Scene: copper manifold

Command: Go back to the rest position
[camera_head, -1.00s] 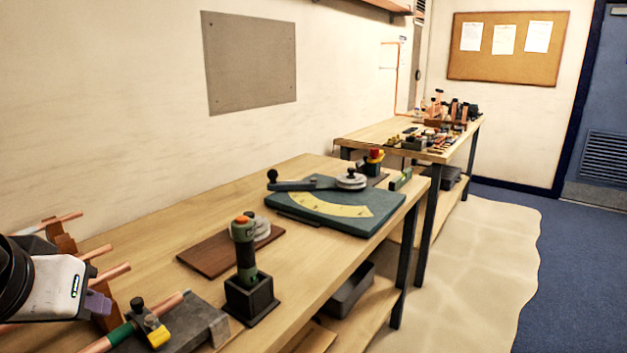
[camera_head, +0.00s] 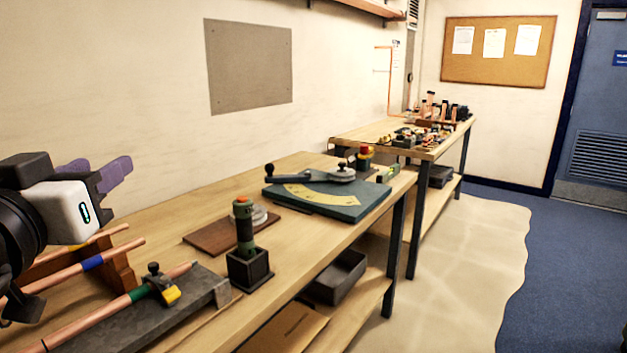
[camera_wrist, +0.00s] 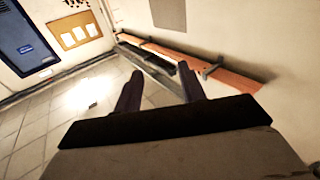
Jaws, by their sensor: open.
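My gripper (camera_head: 112,176) is at the left edge of the head view, raised above the near workbench. Its purple fingers point right and slightly up, and they are apart with nothing between them. In the wrist view the two dark fingers (camera_wrist: 159,92) stand apart and empty against the room, with the wall and an orange-brown shelf beyond. My gripper touches nothing that I can see.
Copper pipes (camera_head: 92,263) lie on a brown wooden rack and a grey clamp block (camera_head: 205,285) below my gripper. A green-handled tool in a black holder (camera_head: 249,268), a bending plate (camera_head: 335,203) and a second bench (camera_head: 440,152) stand further right. Floor on the right is clear.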

